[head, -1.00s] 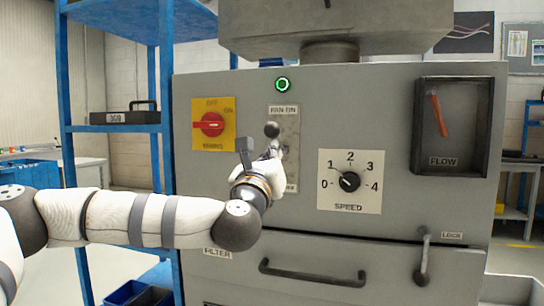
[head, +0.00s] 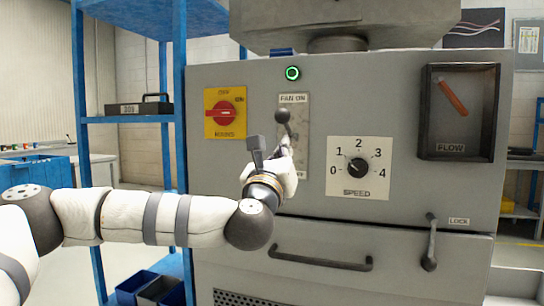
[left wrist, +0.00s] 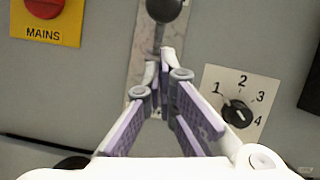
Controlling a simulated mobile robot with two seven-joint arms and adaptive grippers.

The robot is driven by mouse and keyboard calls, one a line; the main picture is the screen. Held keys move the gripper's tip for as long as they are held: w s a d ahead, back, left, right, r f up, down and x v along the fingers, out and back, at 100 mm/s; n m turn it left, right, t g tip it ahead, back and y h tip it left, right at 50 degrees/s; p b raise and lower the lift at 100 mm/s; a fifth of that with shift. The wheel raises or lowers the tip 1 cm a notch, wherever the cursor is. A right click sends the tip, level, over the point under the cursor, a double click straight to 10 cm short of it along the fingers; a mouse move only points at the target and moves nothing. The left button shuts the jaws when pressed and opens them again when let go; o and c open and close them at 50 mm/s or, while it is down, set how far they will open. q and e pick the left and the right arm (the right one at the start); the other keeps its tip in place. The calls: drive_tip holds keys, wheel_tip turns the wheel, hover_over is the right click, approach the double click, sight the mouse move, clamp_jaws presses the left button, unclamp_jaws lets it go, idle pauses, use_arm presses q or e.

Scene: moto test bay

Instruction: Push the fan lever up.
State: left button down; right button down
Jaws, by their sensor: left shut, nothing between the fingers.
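The fan lever (head: 283,116) has a round black knob and sits on a worn plate on the grey machine front. Its knob stands high on the plate, just below the FAN ON label (head: 293,98). The lower label is mostly hidden by my gripper. My left gripper (head: 287,142) is shut and empty just below the knob. In the left wrist view the knob (left wrist: 164,9) is at the top edge, and the shut fingertips (left wrist: 163,62) point up at the lever's stem. I cannot tell whether they touch it. My right gripper is out of view.
A green ring lamp (head: 292,73) is lit above the lever. The red mains switch (head: 222,113) is to its left and the speed dial (head: 358,168) to its right. A flow gauge (head: 430,115), drawer handle (head: 320,259) and lock handle (head: 430,244) also stand out.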

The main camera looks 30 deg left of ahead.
use_arm(q)
drive_tip(key=s+d+r, duration=0.2)
drive_tip(key=s, duration=0.6)
drive_tip(key=shift+s+d, duration=0.35)
drive_tip(key=shift+s, duration=0.05)
